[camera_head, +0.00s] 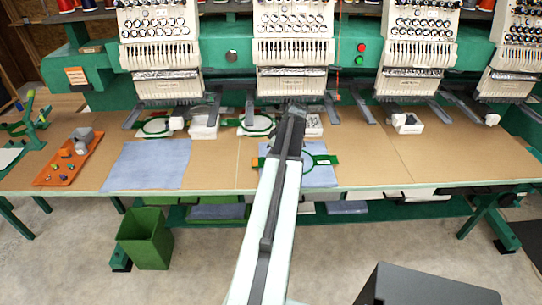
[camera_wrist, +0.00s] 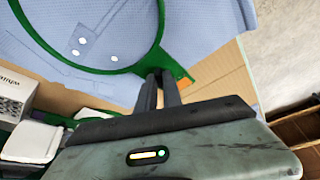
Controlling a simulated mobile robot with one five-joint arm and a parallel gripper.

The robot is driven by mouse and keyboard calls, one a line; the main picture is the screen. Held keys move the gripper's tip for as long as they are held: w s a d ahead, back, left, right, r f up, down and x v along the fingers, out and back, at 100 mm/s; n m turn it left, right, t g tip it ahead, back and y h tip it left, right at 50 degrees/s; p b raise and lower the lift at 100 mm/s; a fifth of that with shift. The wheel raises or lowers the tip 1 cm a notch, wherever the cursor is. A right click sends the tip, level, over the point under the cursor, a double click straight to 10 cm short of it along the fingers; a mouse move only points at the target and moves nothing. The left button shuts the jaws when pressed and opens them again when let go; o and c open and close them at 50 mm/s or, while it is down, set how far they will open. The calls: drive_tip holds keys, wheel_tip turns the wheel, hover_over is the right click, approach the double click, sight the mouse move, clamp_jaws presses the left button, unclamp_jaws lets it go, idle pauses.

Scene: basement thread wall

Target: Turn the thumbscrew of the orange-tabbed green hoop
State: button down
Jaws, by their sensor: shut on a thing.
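The green hoop (camera_wrist: 158,28) lies around light blue cloth (camera_wrist: 205,25), with several small pale spots inside the ring. In the head view the hoop (camera_head: 322,160) shows to the right of my arm, on the cloth near the table's front edge. Its orange tab (camera_wrist: 184,83) is just right of my fingertips in the wrist view. My gripper (camera_wrist: 158,76) is at the hoop's tab end, its two dark fingers close together and shut on the thumbscrew. The fingers hide the thumbscrew. In the head view my arm hides the fingertips.
Embroidery heads (camera_head: 292,40) stand along the back of the brown table (camera_head: 400,160). Other green hoops (camera_head: 157,126) lie below them. An orange tray (camera_head: 50,178) with small parts is at the left, and a blue cloth (camera_head: 147,168) lies beside it. A green bin (camera_head: 145,240) stands on the floor.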

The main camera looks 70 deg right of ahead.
drive_tip(key=c, duration=1.5)
unclamp_jaws()
drive_tip(key=shift+r, duration=0.1)
drive_tip(key=p+v, duration=0.7)
drive_tip(key=shift+s+r, duration=0.2)
drive_tip(key=shift+r, duration=0.05)
